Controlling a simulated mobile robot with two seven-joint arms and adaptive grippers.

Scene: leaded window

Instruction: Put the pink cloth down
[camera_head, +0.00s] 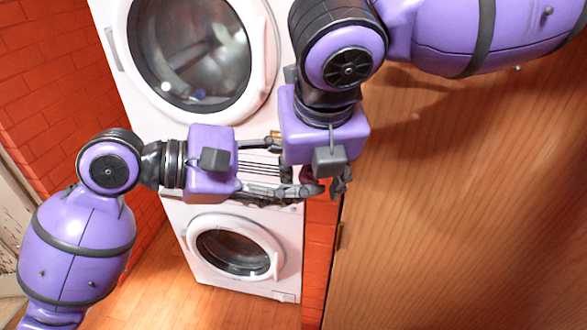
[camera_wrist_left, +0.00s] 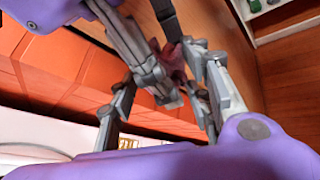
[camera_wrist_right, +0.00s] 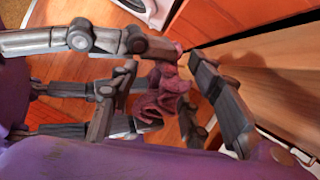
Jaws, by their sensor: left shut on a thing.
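The crumpled pink cloth (camera_wrist_right: 165,98) hangs between my two grippers, clear of any surface. It shows small and dark in the left wrist view (camera_wrist_left: 173,62) and is mostly hidden in the head view (camera_head: 309,176). My left gripper (camera_head: 298,188) reaches in from the left and is shut on the cloth. Its exact hold is hidden behind the fingers. My right gripper (camera_head: 335,182) points down at the same spot. Its fingers stand apart around the cloth in the right wrist view (camera_wrist_right: 185,62), and it looks open. The two grippers' fingers are very close together.
A white front-loading machine with a round glass door (camera_head: 190,55) stands behind my arms, above a second machine (camera_head: 233,250). A large wooden surface (camera_head: 460,200) fills the right. A red brick wall (camera_head: 35,75) is at the left. Bare wooden floor (camera_head: 150,285) shows below.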

